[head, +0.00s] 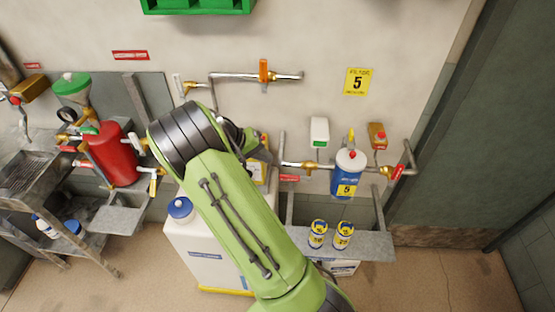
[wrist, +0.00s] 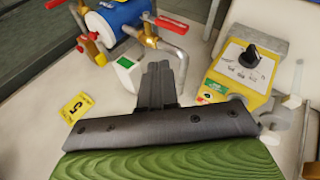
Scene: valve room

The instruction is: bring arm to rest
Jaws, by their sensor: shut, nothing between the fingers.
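My arm (head: 235,210) is green with a dark joint and reaches up across the middle of the head view toward the wall. My gripper (wrist: 157,82) shows in the wrist view as dark fingers pressed together, shut and empty. In the head view the gripper is mostly hidden behind the arm. In the wrist view the fingers appear between a small white box with a green label (wrist: 125,70) and a yellow control box with a black knob (wrist: 241,72). I cannot tell that they touch anything.
A blue filter housing (head: 347,176) hangs on the pipe at right, above a grey shelf (head: 375,245) with two small cans (head: 318,234). A white tank (head: 195,255) stands beneath my arm. A red vessel (head: 112,155) is at left. Floor at lower right is clear.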

